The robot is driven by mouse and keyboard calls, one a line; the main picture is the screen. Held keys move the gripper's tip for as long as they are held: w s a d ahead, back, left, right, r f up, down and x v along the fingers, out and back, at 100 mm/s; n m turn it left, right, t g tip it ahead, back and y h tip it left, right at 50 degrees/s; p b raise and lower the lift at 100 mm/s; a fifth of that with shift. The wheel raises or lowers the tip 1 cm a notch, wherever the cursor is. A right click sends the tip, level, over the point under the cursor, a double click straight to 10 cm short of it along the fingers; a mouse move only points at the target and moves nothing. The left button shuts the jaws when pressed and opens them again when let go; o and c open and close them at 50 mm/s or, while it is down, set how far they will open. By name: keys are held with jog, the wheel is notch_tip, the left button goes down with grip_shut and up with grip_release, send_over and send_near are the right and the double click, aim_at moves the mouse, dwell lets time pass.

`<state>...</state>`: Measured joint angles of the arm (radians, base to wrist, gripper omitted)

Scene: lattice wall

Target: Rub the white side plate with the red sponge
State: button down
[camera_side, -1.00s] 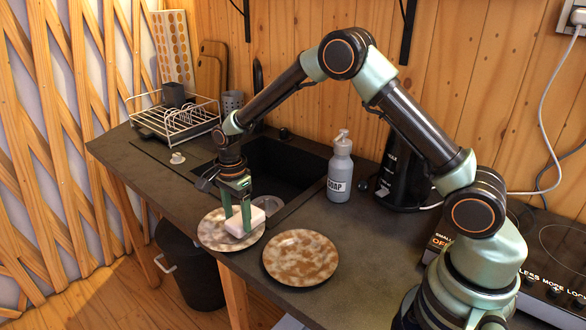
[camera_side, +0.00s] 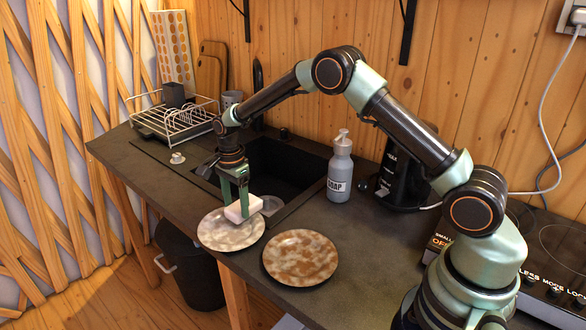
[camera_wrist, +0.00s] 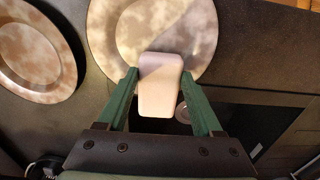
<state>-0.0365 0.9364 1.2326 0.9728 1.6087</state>
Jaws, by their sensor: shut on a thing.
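My gripper (camera_side: 240,213) is shut on a pale, whitish-pink sponge block (camera_side: 245,206); it looks white rather than red. In the wrist view the sponge (camera_wrist: 161,88) sits between the two green fingers. A whitish plate with grey-brown smudges (camera_side: 228,238) lies near the counter's front edge. The sponge is over this plate's far rim, and in the wrist view it overlaps the edge of the plate (camera_wrist: 200,35). I cannot tell whether it touches the plate. A second plate with heavier brown stains (camera_side: 300,257) lies to the right, clear of the gripper.
The dark sink (camera_side: 290,170) opens just behind the pale plate. A grey soap bottle (camera_side: 340,175) stands right of it, with a black appliance (camera_side: 400,178) beyond. A wire dish rack (camera_side: 185,120) stands at the back left. The counter right of the brown plate is bare.

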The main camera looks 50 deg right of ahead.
jog(key=shift+w+a+f, duration=0.1)
jog(key=shift+w+a, duration=0.05)
jog(key=shift+w, duration=1.05)
jog(key=shift+r, duration=4.15)
